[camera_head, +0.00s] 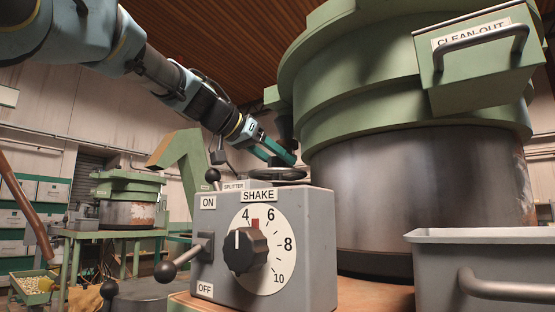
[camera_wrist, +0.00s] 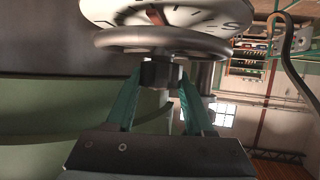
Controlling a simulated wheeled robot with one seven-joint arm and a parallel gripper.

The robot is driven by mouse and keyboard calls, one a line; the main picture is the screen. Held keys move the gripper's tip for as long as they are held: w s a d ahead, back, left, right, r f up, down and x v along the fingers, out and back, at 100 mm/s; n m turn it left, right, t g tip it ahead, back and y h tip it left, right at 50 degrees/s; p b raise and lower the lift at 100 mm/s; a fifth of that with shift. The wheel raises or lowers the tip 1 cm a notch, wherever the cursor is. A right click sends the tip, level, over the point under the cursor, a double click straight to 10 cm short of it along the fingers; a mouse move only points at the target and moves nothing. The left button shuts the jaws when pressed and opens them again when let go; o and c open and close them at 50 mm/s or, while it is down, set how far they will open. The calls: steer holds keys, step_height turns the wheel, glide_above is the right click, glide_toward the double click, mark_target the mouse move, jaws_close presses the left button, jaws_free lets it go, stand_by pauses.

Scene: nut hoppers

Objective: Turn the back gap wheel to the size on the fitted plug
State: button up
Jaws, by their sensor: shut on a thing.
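My gripper (camera_head: 287,158) reaches down behind the grey control box, its teal fingers at a dark handwheel (camera_head: 276,174) that shows edge-on above the box. In the wrist view my gripper (camera_wrist: 163,78) has its fingertips on both sides of a dark hub nut (camera_wrist: 162,74) and is shut on it. The round grey wheel rim (camera_wrist: 165,44) lies just beyond the nut. A white dial (camera_wrist: 205,12) with black marks and a reddish pointer (camera_wrist: 155,15) is beyond the wheel, partly cut off and seen at a slant. Its numbers are not readable. I cannot identify a fitted plug.
The grey box (camera_head: 320,240) carries a SHAKE knob (camera_head: 245,250) and an ON/OFF lever (camera_head: 180,262). A big green and steel hopper (camera_head: 420,185) stands close at right, with a grey bin (camera_head: 490,250) before it. Another green machine (camera_head: 130,195) stands at the left.

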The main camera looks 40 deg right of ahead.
jaws_close()
steer(key=shift+n+t, duration=0.4)
steer(key=shift+t, duration=0.1)
steer(key=shift+r+n+t, duration=0.1)
steer(key=shift+n+t, duration=1.2)
steer(key=shift+t, duration=0.3)
steer(key=shift+n+t+y, duration=0.6)
steer(key=shift+n+t, duration=0.3)
steer(key=shift+f+n+t+y+b, duration=0.25)
steer(key=shift+n+t+y+b, duration=0.45)
steer(key=shift+n+t+b, duration=0.45)
steer(key=shift+n+t+y+b, duration=0.75)
steer(key=shift+n+b, duration=0.1)
steer(key=shift+b, duration=0.3)
steer(key=shift+r, duration=0.1)
